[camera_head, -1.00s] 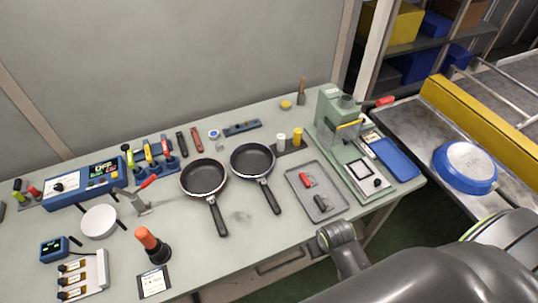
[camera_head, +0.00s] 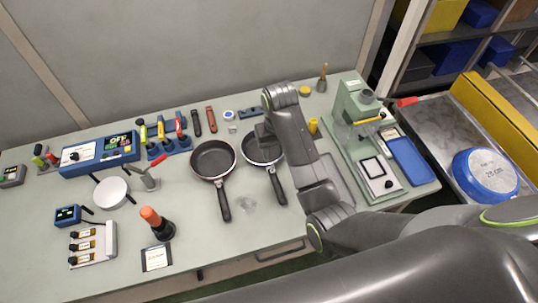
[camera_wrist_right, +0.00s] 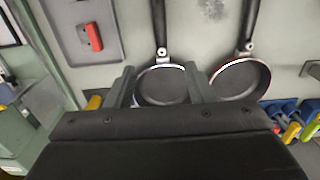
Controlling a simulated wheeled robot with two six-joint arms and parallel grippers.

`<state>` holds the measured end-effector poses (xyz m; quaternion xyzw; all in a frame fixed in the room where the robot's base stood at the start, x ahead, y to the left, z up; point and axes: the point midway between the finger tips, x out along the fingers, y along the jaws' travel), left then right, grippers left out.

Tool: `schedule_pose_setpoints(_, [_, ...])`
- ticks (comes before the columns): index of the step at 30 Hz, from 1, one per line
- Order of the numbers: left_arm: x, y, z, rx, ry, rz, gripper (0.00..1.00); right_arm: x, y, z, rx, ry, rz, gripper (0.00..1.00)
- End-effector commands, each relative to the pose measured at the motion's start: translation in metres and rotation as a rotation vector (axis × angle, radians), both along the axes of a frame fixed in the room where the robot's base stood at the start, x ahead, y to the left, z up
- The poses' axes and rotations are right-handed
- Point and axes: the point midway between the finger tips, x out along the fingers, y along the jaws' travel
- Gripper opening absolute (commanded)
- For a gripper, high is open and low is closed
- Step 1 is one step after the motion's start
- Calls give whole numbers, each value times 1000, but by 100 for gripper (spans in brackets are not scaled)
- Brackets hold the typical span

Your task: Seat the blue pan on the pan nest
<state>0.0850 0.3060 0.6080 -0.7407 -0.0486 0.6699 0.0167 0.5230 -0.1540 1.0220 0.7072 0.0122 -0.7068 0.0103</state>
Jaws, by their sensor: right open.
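The blue pan is probably the dark frying pan (camera_head: 262,150) right of centre on the bench, with a thin pale-blue rim and its black handle toward me. It also shows in the right wrist view (camera_wrist_right: 162,86). My right gripper (camera_wrist_right: 160,72) is open and empty above this pan. Its fingers show on either side of the pan, apart from each other. In the head view my right arm covers part of the pan. A round blue piece (camera_head: 486,174) with a white top marked "25 cm" rests at the right; I cannot tell whether it is the pan nest. My left gripper is not in view.
A red-rimmed frying pan (camera_head: 212,160) lies just left of the first pan. A green press (camera_head: 357,122) and a blue tray (camera_head: 411,160) stand to the right. An orange-topped black tool (camera_head: 158,225) stands at the front. The bench centre front is clear.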

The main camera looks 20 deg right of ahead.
Motion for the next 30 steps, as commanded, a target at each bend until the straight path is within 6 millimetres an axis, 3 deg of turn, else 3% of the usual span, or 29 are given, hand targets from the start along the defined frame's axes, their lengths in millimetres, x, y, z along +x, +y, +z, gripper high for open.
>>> schedule_pose_setpoints(4, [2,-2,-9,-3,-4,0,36,2,3,-6,-1,6,3,48])
schedule_pose_setpoints(16, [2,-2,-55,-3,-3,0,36,2,2,-52,-1,4,2,48])
schedule_pose_setpoints(24, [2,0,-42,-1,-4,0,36,1,2,-100,-1,9,2,48])
schedule_pose_setpoints(30, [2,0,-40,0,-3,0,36,2,2,-118,-1,5,2,48])
